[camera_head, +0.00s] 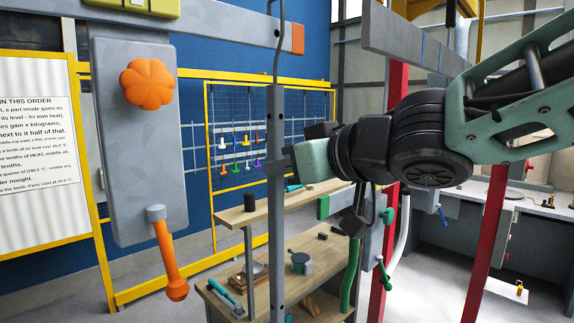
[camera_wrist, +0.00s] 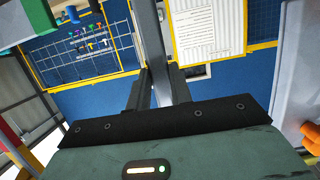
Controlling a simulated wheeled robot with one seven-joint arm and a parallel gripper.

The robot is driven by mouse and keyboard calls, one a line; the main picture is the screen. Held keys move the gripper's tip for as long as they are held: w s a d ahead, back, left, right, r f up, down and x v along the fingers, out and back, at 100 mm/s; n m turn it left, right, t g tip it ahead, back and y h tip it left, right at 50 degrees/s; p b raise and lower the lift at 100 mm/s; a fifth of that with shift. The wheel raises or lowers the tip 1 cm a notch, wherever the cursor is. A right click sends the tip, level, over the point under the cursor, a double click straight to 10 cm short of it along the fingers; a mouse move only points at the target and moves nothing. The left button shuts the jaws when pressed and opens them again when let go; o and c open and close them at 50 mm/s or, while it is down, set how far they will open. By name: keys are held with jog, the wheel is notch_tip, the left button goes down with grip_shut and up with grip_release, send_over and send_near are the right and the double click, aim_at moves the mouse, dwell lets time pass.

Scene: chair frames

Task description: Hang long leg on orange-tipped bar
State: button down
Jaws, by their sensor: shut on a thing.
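The long leg (camera_head: 276,215) is a grey upright post with a thin wire hook (camera_head: 276,65) at its top. My gripper (camera_head: 284,162) is shut on the leg around its middle and holds it roughly upright. In the wrist view the leg (camera_wrist: 174,60) runs between my dark fingers (camera_wrist: 158,90). The orange-tipped bar (camera_head: 245,22) is grey and crosses the top of the head view, ending in an orange block (camera_head: 297,39). The hook's wire crosses in front of the bar just left of the tip; its upper end is out of frame. I cannot tell whether it touches the bar.
A grey panel (camera_head: 112,190) with an orange flower knob (camera_head: 149,82) and orange rod (camera_head: 170,260) hangs at left. A wooden workbench (camera_head: 275,213) with tools stands behind the leg. A red post (camera_head: 484,245) and another grey bar (camera_head: 405,42) are at right.

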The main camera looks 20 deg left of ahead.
jog(key=shift+f+b, duration=1)
jog(key=shift+f, duration=0.15)
jog(key=c, duration=1.2)
grip_release()
jog(key=shift+r, duration=0.1)
jog(key=shift+o, duration=0.2)
jog(key=shift+s+d+r+p, duration=0.2)
jog(key=shift+d+p, duration=0.1)
jog(key=shift+d, duration=0.25)
jog(key=p+v, duration=0.2)
jog(key=v, duration=0.4)
jog(key=shift+s+d, duration=0.15)
jog(key=shift+d, duration=0.2)
